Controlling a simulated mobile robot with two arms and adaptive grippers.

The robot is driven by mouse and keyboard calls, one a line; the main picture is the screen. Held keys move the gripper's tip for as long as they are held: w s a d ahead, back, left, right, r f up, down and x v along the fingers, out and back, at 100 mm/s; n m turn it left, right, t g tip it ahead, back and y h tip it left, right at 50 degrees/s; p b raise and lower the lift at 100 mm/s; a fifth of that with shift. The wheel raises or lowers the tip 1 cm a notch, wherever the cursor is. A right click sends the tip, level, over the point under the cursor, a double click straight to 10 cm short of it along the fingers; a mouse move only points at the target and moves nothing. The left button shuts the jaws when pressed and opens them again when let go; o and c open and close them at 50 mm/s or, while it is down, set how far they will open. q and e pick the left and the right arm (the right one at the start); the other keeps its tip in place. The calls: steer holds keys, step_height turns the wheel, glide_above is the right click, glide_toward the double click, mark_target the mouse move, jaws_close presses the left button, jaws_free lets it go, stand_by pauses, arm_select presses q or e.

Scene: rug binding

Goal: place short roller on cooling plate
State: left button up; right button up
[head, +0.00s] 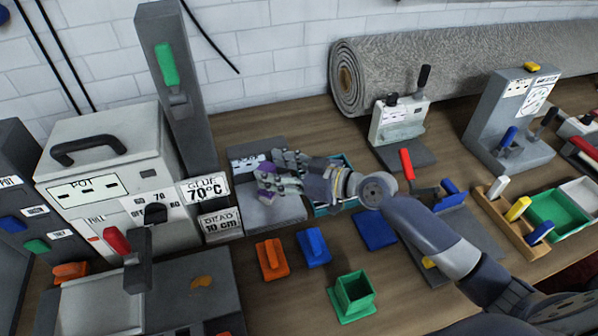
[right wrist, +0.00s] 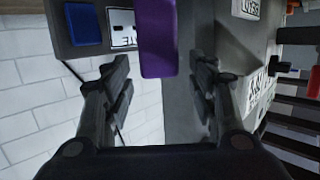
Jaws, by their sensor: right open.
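My right gripper (head: 268,178) reaches in from the right over a grey plate (head: 272,222) with an upright labelled panel behind it. Its fingers are open. A purple piece (head: 263,196) shows by the fingertips; it may be the short roller, but no label confirms this. In the right wrist view the purple piece (right wrist: 157,40) lies at the gap between the open fingers (right wrist: 162,75), and the fingers stand apart from its sides. The hand hides part of the grey plate and its label, so I cannot tell if it is the cooling plate. My left gripper is not shown.
A glue pot machine (head: 110,170) stands at left. In front of the plate are an orange block (head: 271,258), a blue block (head: 313,247) and a green open box (head: 352,294). A teal tray (head: 334,208) sits beside the plate, under my arm. A rolled grey rug (head: 450,65) lies behind.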

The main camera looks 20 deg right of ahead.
steer(key=b+v, duration=0.4)
steer(key=v, duration=0.7)
steer(key=shift+s+d, duration=0.25)
steer(key=shift+d, duration=0.1)
